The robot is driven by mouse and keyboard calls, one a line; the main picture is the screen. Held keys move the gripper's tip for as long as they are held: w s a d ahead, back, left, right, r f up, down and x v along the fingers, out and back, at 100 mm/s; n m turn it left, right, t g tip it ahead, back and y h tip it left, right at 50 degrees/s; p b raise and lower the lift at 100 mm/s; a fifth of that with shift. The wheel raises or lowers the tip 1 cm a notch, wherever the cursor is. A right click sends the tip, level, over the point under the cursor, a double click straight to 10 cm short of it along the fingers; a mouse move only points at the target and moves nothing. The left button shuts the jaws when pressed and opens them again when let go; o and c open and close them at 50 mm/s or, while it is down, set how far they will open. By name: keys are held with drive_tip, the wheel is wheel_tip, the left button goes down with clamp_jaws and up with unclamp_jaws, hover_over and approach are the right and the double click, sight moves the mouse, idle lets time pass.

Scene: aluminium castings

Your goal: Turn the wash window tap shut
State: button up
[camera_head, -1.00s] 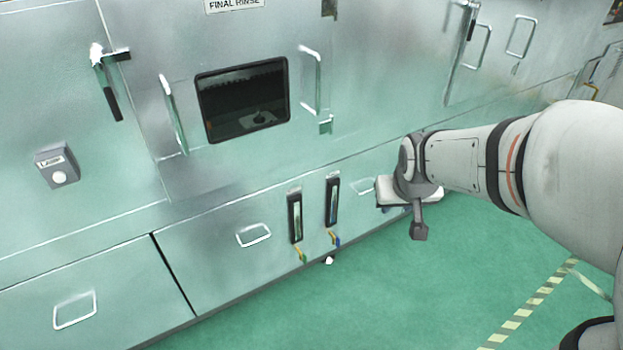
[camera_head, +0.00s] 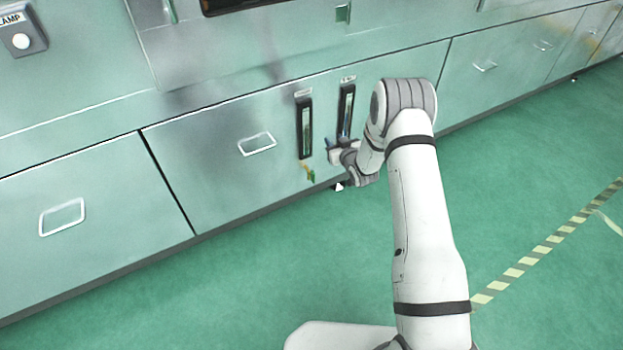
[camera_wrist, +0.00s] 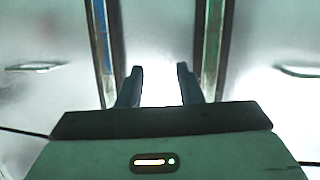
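Two narrow upright gauges are set in the low steel panel, a left one (camera_head: 305,128) and a right one (camera_head: 347,108). Their labels are too small to read, so I cannot tell which is the wash window's. A green and yellow tap (camera_head: 310,173) hangs under the left gauge. The tap under the right gauge is hidden behind my gripper (camera_head: 331,150), which is close to the panel. In the wrist view my gripper (camera_wrist: 160,78) is open, with nothing between its fingers. The blue gauge (camera_wrist: 103,45) is left of them and the green gauge (camera_wrist: 212,45) right; no tap shows there.
A drawer handle (camera_head: 257,144) sticks out left of the gauges. A small white object (camera_head: 339,187) is at the panel's foot. The green floor (camera_head: 230,270) in front is clear, with a striped tape line (camera_head: 545,250) at right.

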sight(314, 175)
drive_tip(key=s+a+f+n+t+y+b, duration=0.1)
drive_tip(key=s+a+f+y+b, duration=0.1)
drive_tip(key=f, duration=0.6)
drive_tip(key=s+a+f+y+b, duration=0.2)
drive_tip(key=s+f, duration=0.1)
drive_tip(key=f, duration=0.6)
drive_tip(key=b+x, duration=0.2)
drive_tip(key=x, duration=0.5)
drive_tip(key=shift+w+a+r, duration=0.1)
drive_tip(key=shift+w+a, duration=0.05)
drive_tip(key=shift+w, duration=0.2)
drive_tip(key=shift+c, duration=0.2)
clamp_jaws()
